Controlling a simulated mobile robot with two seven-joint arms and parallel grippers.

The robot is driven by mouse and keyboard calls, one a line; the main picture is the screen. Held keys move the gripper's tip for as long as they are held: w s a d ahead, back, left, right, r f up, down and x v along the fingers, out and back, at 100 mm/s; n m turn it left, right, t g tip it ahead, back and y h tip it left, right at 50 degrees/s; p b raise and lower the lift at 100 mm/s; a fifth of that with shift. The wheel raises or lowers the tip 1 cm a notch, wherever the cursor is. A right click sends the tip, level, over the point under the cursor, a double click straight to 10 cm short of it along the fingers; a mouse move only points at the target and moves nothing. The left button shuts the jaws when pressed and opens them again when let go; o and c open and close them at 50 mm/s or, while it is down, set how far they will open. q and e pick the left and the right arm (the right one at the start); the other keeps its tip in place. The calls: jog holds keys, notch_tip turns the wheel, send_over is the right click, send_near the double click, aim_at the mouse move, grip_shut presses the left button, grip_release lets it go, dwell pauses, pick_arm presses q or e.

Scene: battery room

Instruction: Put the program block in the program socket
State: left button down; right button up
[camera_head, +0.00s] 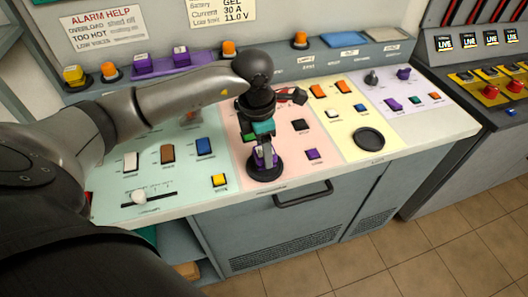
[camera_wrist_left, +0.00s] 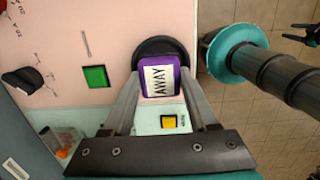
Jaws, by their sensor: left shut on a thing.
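The purple program block (camera_wrist_left: 160,79), with a white face reading AWAY, is between the fingers of my left gripper (camera_wrist_left: 161,98). In the head view, my left gripper (camera_head: 264,150) points down at the front of the pink panel, shut on the block (camera_head: 259,160). Directly below is a round black socket (camera_head: 265,174), whose rim also shows behind the block in the wrist view (camera_wrist_left: 160,45). I cannot tell whether the block is seated or just above it. A dark forked shape at the wrist view's right edge may be my right gripper; its jaws are unclear.
Another round black dish (camera_head: 368,139) lies on the yellow panel. A yellow button (camera_head: 219,180) and a purple button (camera_head: 313,154) are near the socket. Purple blocks (camera_head: 142,64) stand on the back rail. A drawer handle (camera_head: 303,195) is below the front edge.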

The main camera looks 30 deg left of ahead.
aim_at(259, 153)
pick_arm(q)
jog(key=shift+f, duration=0.6)
jog(key=shift+f, duration=0.15)
jog(key=shift+c, duration=0.9)
grip_release()
notch_tip(259, 153, up, 12)
jog(key=s+p, duration=0.1)
jog(key=shift+a, duration=0.25)
